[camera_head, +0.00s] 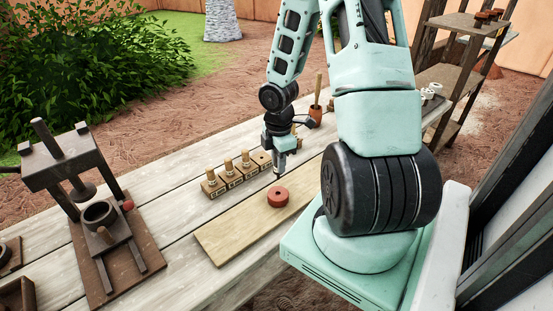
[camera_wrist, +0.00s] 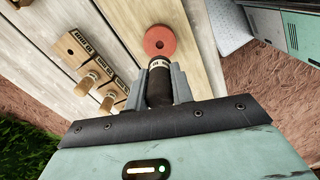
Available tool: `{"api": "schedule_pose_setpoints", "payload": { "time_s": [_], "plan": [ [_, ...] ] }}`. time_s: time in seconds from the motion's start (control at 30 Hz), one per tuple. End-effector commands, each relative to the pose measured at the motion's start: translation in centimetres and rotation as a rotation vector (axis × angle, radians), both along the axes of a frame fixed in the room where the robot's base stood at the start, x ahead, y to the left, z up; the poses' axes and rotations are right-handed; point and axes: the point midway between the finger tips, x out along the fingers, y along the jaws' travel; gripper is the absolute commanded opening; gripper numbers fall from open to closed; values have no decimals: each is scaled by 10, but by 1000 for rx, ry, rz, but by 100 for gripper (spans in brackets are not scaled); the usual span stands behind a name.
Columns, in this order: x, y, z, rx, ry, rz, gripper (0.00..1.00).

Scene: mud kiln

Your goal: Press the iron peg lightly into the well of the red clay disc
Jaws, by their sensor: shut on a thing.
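The red clay disc (camera_head: 277,196) lies flat on a pale wooden board (camera_head: 235,232). In the wrist view the disc (camera_wrist: 150,35) shows a small round well in its middle, just beyond the fingertips. My gripper (camera_head: 279,160) is above the disc, pointing down. In the wrist view my gripper (camera_wrist: 160,84) is shut on the iron peg (camera_wrist: 159,93), a dark cylinder with a pale labelled band at its far end. In the head view a gap shows between the peg's lower end and the disc. The peg's tip face is hidden.
Several wooden blocks (camera_head: 231,178) with upright pegs stand left of the board. A dark press (camera_head: 65,160) stands at the table's left end. A clay pot (camera_head: 315,116) holding a stick is behind my gripper. The board's near end is clear.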

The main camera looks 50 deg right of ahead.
Motion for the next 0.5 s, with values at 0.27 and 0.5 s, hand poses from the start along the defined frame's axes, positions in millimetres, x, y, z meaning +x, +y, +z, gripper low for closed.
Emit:
{"api": "schedule_pose_setpoints", "payload": {
  "time_s": [0.27, 0.5],
  "plan": [
    [0, 0, -26, -1, 0, 0, 0],
    [0, 0, -46, -1, 0, 0, 0]
  ]
}}
